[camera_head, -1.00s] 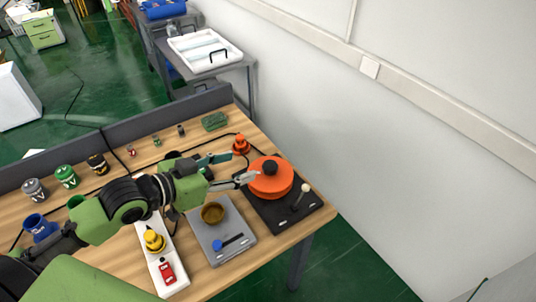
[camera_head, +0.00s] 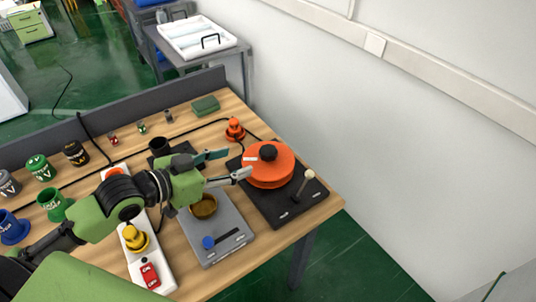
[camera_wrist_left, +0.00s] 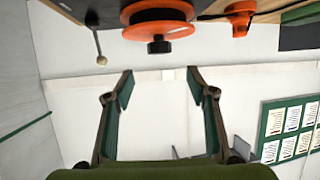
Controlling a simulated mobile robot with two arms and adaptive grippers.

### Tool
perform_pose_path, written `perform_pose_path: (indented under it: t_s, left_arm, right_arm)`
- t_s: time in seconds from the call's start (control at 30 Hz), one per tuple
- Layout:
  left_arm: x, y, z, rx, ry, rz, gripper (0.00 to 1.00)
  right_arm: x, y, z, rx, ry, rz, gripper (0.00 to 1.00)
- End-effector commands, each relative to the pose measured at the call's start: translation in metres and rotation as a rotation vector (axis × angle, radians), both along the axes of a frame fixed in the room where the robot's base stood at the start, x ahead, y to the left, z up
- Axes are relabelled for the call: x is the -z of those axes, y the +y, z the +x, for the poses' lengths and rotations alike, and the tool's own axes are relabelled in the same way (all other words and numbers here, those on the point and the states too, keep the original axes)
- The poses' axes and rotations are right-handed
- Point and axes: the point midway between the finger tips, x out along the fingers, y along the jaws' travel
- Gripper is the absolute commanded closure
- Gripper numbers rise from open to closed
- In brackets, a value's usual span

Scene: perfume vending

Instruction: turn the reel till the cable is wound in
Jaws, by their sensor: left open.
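The reel (camera_head: 268,173) is an orange drum with a black knob (camera_head: 268,153) on top, standing on a black base plate (camera_head: 285,212) at the table's right end. A small lever with a pale ball tip (camera_head: 304,184) rises from the plate. A black cable (camera_head: 203,127) lies across the table, passing an orange plug-like piece (camera_head: 234,130) beside the reel. My left gripper (camera_head: 238,163) is open and empty, just left of the reel. In the left wrist view the open fingers (camera_wrist_left: 160,82) are apart from the reel (camera_wrist_left: 158,14) and its knob (camera_wrist_left: 158,45). My right gripper is not seen.
A grey scale-like device with a brown bowl (camera_head: 204,207) stands left of the reel plate. A white strip with a yellow piece (camera_head: 135,238) and red switch is nearer the arm. Several labelled cups line the left side. A wall rises beyond the table's right.

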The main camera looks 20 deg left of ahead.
Motion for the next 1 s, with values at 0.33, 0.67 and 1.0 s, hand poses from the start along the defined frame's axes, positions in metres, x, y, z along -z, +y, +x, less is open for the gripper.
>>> perform_pose_path:
  t_s: [0.33, 0.67, 1.0]
  left_arm:
    - [0.009, -0.014, 0.028, -0.002, -0.002, -0.004, 0.48]
    - [0.03, -0.039, 0.073, -0.001, -0.001, -0.003, 0.48]
    - [0.048, -0.057, 0.107, 0.0, -0.001, 0.0, 0.48]
  right_arm:
    - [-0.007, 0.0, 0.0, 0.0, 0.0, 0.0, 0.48]
    - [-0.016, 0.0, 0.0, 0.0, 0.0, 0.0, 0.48]
    - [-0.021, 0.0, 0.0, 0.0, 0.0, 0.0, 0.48]
